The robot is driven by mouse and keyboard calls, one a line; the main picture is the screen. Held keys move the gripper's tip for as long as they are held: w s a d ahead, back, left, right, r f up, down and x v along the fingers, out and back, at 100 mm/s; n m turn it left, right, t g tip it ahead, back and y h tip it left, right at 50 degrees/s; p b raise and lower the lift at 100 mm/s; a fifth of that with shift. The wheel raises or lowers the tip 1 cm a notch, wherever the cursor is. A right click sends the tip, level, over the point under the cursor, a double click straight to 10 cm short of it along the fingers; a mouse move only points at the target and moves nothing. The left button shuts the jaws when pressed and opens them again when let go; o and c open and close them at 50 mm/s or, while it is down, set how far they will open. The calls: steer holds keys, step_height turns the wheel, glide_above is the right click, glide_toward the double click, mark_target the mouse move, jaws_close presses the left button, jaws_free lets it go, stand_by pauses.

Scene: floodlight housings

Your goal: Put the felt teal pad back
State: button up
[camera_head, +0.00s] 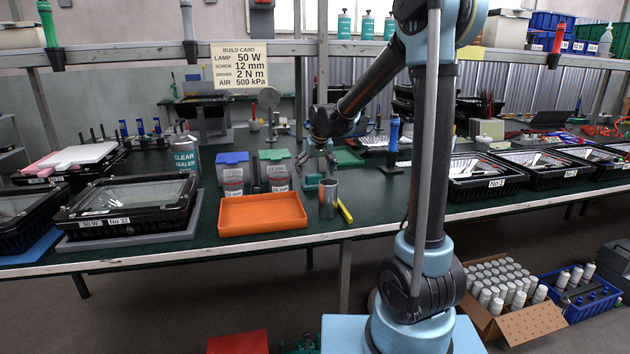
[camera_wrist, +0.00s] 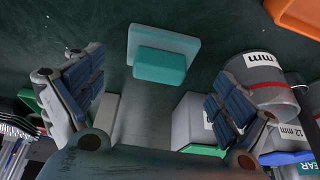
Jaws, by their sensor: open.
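The teal pad (camera_head: 312,181) lies on the dark green bench top, behind the orange tray's right end. In the wrist view the teal pad (camera_wrist: 160,66) shows as a brighter block against a wider, paler teal slab; which part is felt I cannot tell. My gripper (camera_head: 320,163) is just above and behind the pad, pointing down. In the wrist view my gripper (camera_wrist: 152,92) has its two fingers spread wide with nothing between them; the pad is ahead of the gap, apart from both fingers.
An orange tray (camera_head: 262,213) is empty. A grey metal cup (camera_head: 328,199) and a yellow marker (camera_head: 345,211) stand and lie close in front of the pad. Lidded bins, blue (camera_head: 232,168) and green (camera_head: 273,166), with labelled cups are left. A green tray (camera_head: 349,157) lies behind right.

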steer(key=a+v, duration=0.1)
steer(key=v, duration=0.6)
steer(key=shift+d, duration=0.55)
steer(key=shift+r, duration=0.1)
